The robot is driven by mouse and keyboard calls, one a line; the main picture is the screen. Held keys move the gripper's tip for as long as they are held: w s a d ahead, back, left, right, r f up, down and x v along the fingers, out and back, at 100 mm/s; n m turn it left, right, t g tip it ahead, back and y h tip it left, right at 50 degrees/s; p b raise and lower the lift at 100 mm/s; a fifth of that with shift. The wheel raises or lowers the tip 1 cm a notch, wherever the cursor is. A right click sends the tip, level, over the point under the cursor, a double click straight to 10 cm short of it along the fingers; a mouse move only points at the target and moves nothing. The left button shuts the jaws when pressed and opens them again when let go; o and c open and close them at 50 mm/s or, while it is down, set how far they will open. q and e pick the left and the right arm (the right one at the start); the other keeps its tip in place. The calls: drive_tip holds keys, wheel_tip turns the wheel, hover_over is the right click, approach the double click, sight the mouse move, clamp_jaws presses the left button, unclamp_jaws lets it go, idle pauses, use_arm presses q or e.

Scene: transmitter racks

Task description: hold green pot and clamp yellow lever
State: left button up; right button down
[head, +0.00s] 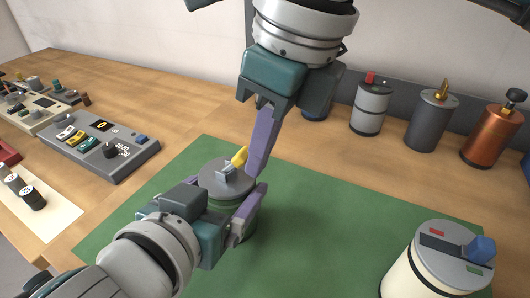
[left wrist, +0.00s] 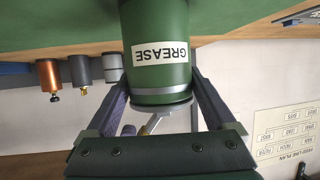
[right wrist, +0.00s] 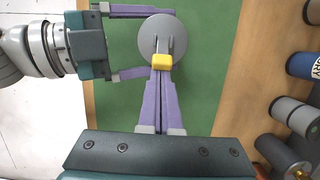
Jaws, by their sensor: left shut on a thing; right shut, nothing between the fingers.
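The green pot (left wrist: 160,20) stands on the green mat and carries a GREASE label in the left wrist view. Its grey lid (head: 222,182) has a metal lever with a yellow tip (head: 239,157), raised at an angle. My left gripper (head: 226,207) is shut around the pot's body, one finger on each side. My right gripper (head: 253,172) is shut and empty, its fingers together, pointing down beside the yellow tip. In the right wrist view the fingertips (right wrist: 161,76) meet the yellow tip's edge (right wrist: 162,62); I cannot tell whether they touch.
A cream canister (head: 432,265) with a blue knob stands at the mat's front right. White-grey (head: 370,108), dark grey (head: 430,122) and copper (head: 492,137) canisters line the back wall. A grey control panel (head: 100,145) lies to the left. The mat (head: 340,200) is clear right of the pot.

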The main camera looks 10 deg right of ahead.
sight(228, 165)
drive_tip(key=shift+w+a+r, duration=0.1)
drive_tip(key=shift+a+r, duration=0.05)
drive_tip(key=shift+r, duration=0.05)
drive_tip(key=shift+w+a+r, duration=0.45)
drive_tip(key=shift+a+r, duration=0.1)
drive_tip(key=shift+a, duration=0.05)
drive_tip(key=shift+w+a+r, duration=0.2)
drive_tip(key=shift+w+a, duration=0.2)
drive_tip(key=shift+a, duration=0.2)
drive_tip(key=shift+w+a+r, duration=0.15)
drive_tip(key=shift+w+a, duration=0.25)
drive_tip(key=shift+a, duration=0.15)
drive_tip(key=shift+r, duration=0.1)
drive_tip(key=shift+r, duration=0.65)
drive_tip(key=shift+d, duration=0.1)
